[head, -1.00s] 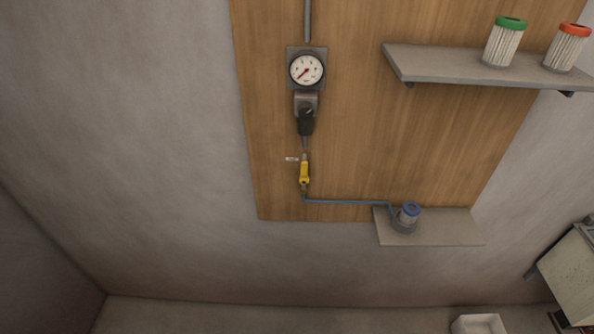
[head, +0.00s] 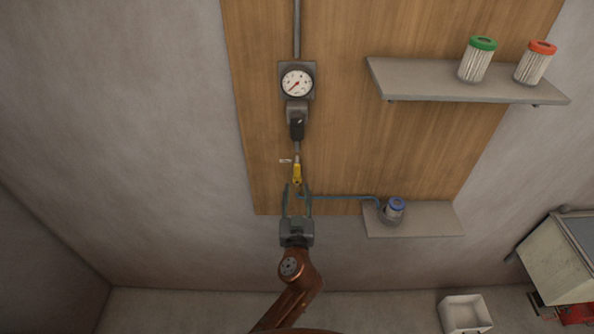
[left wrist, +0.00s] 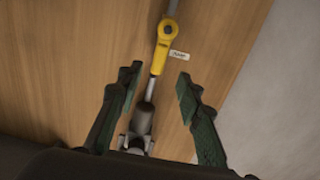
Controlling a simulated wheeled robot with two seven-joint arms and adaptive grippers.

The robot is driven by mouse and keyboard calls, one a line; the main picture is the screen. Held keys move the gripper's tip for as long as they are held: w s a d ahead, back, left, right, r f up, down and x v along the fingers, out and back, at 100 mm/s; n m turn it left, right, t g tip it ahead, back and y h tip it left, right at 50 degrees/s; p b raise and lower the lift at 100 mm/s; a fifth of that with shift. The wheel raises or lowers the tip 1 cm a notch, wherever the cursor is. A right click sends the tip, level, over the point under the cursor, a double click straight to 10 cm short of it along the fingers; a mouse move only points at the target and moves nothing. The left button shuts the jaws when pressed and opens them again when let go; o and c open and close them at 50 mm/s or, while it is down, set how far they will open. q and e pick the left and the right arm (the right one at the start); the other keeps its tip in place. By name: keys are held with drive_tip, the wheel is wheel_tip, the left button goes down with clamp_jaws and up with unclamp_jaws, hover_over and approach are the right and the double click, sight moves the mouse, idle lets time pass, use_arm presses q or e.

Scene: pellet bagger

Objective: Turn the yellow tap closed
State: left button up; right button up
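The yellow tap (head: 297,173) is on the pipe below the gauge on the wooden wall panel. Its handle lies along the pipe. In the left wrist view the yellow tap (left wrist: 162,45) shows ahead of the fingers with a small white label beside it. My left gripper (head: 297,188) is just below the tap in the head view, its fingers apart. In the left wrist view the open fingers (left wrist: 157,82) have nothing between them in their grip, and the tap appears apart from them. My right gripper is in neither view.
A round gauge (head: 296,83) and a dark regulator knob (head: 297,126) sit above the tap. A blue hose (head: 340,198) runs right to a blue-capped filter (head: 394,208) on a low shelf (head: 430,221). An upper shelf (head: 450,80) holds green-capped and red-capped filters.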

sight(297, 171)
use_arm(q)
drive_tip(key=w, duration=0.2)
drive_tip(key=w+p, duration=0.1)
drive_tip(key=w, duration=0.2)
drive_tip(key=w+p, duration=0.1)
drive_tip(key=w, duration=0.1)
drive_tip(key=shift+w+r, duration=0.25)
drive_tip(key=shift+w, duration=0.1)
drive_tip(key=shift+c, duration=0.6)
clamp_jaws()
